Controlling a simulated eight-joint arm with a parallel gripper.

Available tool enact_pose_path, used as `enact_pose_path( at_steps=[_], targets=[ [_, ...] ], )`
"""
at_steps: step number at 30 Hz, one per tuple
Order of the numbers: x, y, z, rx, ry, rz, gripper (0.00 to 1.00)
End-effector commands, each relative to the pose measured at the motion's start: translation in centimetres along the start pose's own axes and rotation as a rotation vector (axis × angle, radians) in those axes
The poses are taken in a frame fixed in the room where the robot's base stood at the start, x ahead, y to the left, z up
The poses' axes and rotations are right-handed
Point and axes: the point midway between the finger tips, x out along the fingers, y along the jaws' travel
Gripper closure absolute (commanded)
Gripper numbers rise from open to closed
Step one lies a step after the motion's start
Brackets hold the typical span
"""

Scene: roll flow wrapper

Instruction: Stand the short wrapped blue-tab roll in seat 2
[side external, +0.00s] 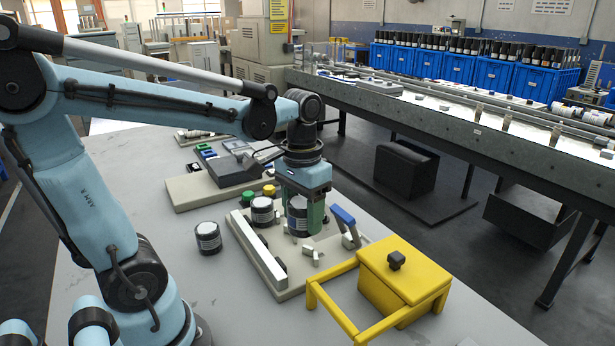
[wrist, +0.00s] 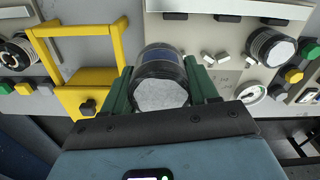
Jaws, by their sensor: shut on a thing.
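My gripper (side external: 301,222) is shut on a dark roll (side external: 298,216) with a pale label, over the light fixture plate (side external: 270,268). In the wrist view the roll (wrist: 160,88) sits between the green fingers, its pale grey end face toward the camera and a bluish band behind it. It looks upright; I cannot tell whether its base touches the plate. A second roll (side external: 262,211) stands at the plate's far left part, beside the held one; it also shows in the wrist view (wrist: 270,46). Seat numbers are not readable, and the place under the held roll is hidden.
A third roll (side external: 208,238) stands on the bare table left of the plate. A blue-handled clamp (side external: 345,220) rises at the plate's right. A yellow lidded box with an open frame (side external: 400,275) stands at the front right. Small white pegs (side external: 311,254) dot the plate.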

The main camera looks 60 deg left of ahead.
Motion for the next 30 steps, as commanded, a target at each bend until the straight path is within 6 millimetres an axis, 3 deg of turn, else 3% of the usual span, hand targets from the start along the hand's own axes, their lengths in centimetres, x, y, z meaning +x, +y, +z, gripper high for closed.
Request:
enact_pose_path(
  at_steps=[15,23,30],
  targets=[
    [5.8,-9.6,-2.2,-0.005,0.000,0.000,0.77],
    [7.0,-11.0,-2.5,0.000,0.000,0.000,0.77],
    [9.8,-11.0,-2.5,0.000,0.000,0.000,0.77]
  ],
)
